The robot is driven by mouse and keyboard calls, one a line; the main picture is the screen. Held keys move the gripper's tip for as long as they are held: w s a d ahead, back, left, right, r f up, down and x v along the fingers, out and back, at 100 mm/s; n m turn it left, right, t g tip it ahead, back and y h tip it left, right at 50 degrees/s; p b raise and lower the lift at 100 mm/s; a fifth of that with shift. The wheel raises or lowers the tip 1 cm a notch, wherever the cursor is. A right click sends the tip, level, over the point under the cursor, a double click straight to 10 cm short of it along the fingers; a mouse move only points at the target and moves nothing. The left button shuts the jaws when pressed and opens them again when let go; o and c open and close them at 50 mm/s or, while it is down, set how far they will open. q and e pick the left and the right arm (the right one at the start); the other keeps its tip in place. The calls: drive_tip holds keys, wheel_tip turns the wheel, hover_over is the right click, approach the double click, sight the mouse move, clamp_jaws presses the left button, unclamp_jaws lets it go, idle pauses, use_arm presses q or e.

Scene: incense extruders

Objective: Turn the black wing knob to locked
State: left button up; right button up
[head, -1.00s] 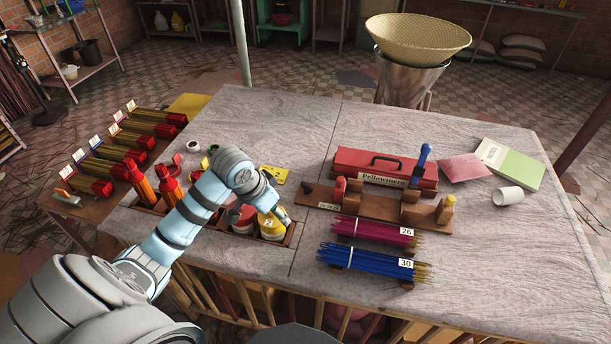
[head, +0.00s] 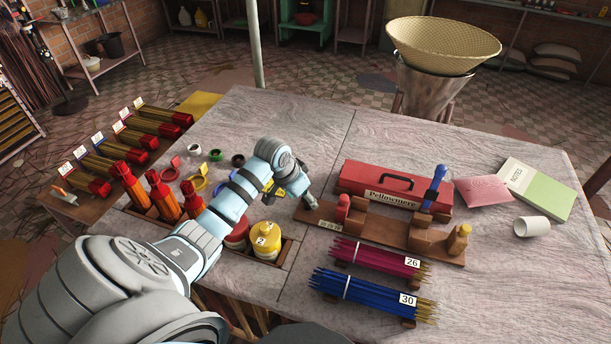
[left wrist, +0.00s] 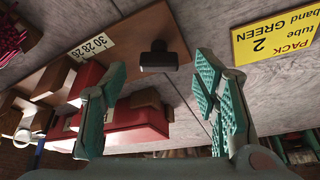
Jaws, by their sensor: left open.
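The black wing knob (left wrist: 158,58) is on the end of the brown wooden board (left wrist: 165,25) in the left wrist view. A white label (left wrist: 90,47) with 30, 28 and 26 is beside it. In the head view the board (head: 385,232) lies in front of the red box, and my left gripper (head: 311,202) is at its left end, hiding the knob. In the left wrist view my left gripper (left wrist: 161,66) is open, with the knob ahead between its two fingers and no visible contact. My right gripper is not in view.
The red Pellowmere box (head: 393,185) stands behind the board. Magenta sticks (head: 375,262) and blue sticks (head: 370,292) lie in front. A yellow card (left wrist: 275,43) lies near the knob. Red tubes (head: 162,195) and a yellow-lidded jar (head: 263,240) stand left of the board.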

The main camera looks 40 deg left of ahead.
use_arm(q)
drive_tip(key=x, duration=0.2)
drive_tip(key=shift+w+f, duration=0.25)
drive_tip(key=shift+w, duration=0.2)
drive_tip(key=shift+s+d+r, duration=0.1)
drive_tip(key=shift+s+r, duration=0.1)
drive_tip(key=shift+s, duration=0.15)
drive_tip(key=c, duration=1.2)
drive_tip(key=shift+o, duration=0.2)
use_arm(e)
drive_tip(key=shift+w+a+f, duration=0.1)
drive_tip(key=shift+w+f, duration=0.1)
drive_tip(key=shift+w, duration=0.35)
